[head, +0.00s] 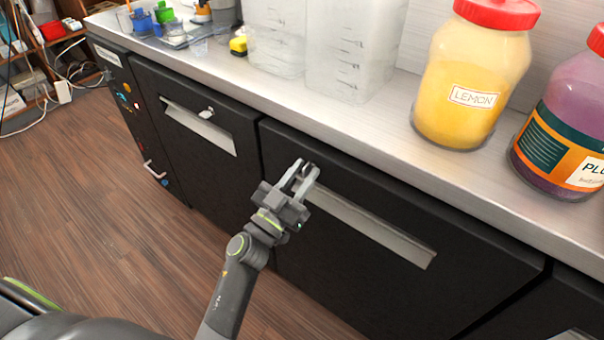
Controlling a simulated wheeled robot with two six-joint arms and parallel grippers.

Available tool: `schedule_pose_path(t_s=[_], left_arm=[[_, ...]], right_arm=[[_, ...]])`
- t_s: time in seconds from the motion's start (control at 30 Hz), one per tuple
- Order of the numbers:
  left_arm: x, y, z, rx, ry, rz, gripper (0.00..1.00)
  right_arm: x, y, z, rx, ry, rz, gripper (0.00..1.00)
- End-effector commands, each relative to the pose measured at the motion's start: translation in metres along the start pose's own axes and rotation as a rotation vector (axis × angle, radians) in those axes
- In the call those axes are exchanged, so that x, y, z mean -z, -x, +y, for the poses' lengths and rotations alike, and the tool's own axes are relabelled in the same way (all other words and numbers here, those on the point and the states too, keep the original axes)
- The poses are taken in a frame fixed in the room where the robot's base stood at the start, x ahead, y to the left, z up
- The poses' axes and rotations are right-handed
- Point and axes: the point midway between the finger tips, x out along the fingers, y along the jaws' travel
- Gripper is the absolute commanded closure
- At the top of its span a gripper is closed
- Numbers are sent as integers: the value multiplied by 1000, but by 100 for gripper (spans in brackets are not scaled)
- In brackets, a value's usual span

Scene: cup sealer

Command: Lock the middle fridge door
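The middle fridge door (345,275) is a dark panel under the counter, and it looks closed. It has a long recessed pale handle (385,232). My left gripper (307,166) is at the upper left of this door, by the left end of the handle. Its two fingers are apart and point at the door front, with a gap between them. The door's lock is mostly hidden by the fingers, so I cannot tell whether they touch a key or how it is turned. My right gripper is out of view.
The left fridge door (190,160) has a key (207,113) above its handle. The steel counter (355,118) overhangs the doors and holds clear containers (355,50), a lemon jar (470,75) and a purple jar (565,125). The wooden floor (110,220) is clear at left.

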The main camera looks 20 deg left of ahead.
Motion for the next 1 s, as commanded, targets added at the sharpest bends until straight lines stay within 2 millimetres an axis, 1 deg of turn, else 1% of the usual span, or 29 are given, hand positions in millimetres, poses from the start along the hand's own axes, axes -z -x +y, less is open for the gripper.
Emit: schedule_pose_path(t_s=[0.03, 0.23, 0.47, 0.67, 0.77, 0.9, 1.0], left_arm=[[0, 0, 0, 0, 0, 0, 74], [0, 0, 0, 0, 0, 0, 100], [0, 0, 0, -2, -4, 0, 100], [2, 0, 0, -21, -50, 0, 100], [2, 0, -1, -41, -99, -1, 100], [3, -1, -1, -81, -194, -2, 100], [4, -2, -2, -116, -277, -2, 100]], right_arm=[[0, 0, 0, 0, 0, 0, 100], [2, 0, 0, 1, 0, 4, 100], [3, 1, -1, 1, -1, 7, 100], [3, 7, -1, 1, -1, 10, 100], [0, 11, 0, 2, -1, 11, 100], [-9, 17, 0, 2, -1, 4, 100], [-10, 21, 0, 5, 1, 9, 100]])
